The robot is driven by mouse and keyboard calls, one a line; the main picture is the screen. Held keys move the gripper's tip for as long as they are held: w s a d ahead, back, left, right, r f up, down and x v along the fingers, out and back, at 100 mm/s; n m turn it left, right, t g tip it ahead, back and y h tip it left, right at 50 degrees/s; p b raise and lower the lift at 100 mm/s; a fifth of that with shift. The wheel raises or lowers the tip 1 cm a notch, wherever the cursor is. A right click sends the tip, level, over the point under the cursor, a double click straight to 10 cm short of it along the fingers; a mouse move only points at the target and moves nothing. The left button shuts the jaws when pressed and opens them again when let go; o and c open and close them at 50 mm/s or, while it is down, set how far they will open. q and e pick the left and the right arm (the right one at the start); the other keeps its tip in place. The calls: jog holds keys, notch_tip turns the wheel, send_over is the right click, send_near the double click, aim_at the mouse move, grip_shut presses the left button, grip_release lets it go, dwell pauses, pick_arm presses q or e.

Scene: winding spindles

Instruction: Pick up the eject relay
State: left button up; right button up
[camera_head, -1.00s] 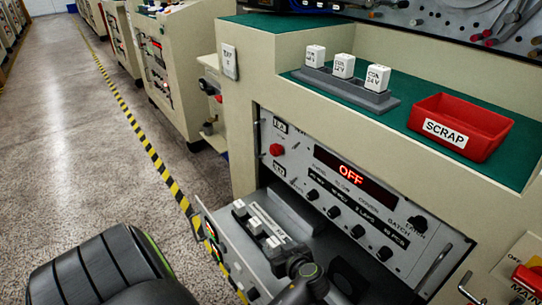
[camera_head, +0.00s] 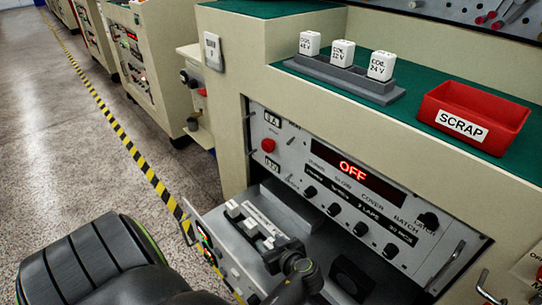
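Several small white-topped relays stand in a row in the open grey drawer, with the nearest-to-back one (camera_head: 233,208), a middle one (camera_head: 250,228) and a front one (camera_head: 269,243) showing. I cannot read which is the eject relay. My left gripper (camera_head: 285,254) is over the front end of this row, close to the front relay. Its fingers are dark and small, partly hidden by my wrist, so I cannot tell if they are open or touching anything. My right gripper is not in view.
Above the drawer is a control panel with a display reading OFF (camera_head: 353,170). On the green shelf stand a grey rack (camera_head: 340,80) with three white coil blocks and a red SCRAP bin (camera_head: 500,108). The drawer's front panel (camera_head: 208,245) stands out over the floor.

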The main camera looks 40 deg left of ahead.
pick_arm(q)
jog(key=c, duration=0.8)
jog(key=shift+a, duration=0.1)
